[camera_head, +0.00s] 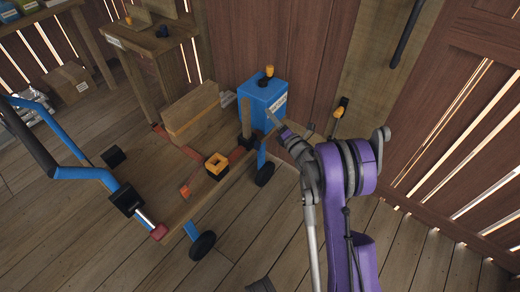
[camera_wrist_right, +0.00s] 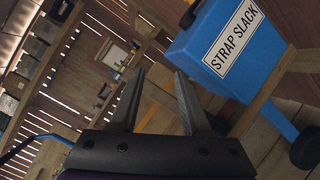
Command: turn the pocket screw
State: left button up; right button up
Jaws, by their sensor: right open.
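I cannot tell for sure which item is the pocket screw. A yellow-orange square block with a dark hole (camera_head: 217,165) sits on the low wooden cart (camera_head: 185,208) in the head view. A silver rod with a red end (camera_head: 157,230) is at the cart's front corner. My right gripper (camera_head: 275,121) is at the cart's right side, just in front of the blue box. In the right wrist view its two dark fingers (camera_wrist_right: 158,72) are apart with nothing between them. My left gripper is out of view.
A blue box (camera_head: 264,98), labelled STRAP SLACK in the wrist view (camera_wrist_right: 225,55), stands beside my right gripper. Blue handlebars (camera_head: 75,172) rise at left. Plank walls close in the right; front floor is clear.

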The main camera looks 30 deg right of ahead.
notch_tip(320, 180, down, 8)
jog(key=s+d+f+n+y, duration=0.1)
jog(key=s+n+y, duration=0.1)
jog(key=n+y, duration=0.3)
jog(key=n+g+y, duration=0.2)
jog(key=n, duration=0.5)
send_near(257, 145)
jog(key=f+b+x, duration=0.1)
jog(key=x, duration=0.7)
jog(key=shift+w+d+f, duration=0.1)
jog(key=shift+w+d, duration=0.05)
grip_shut()
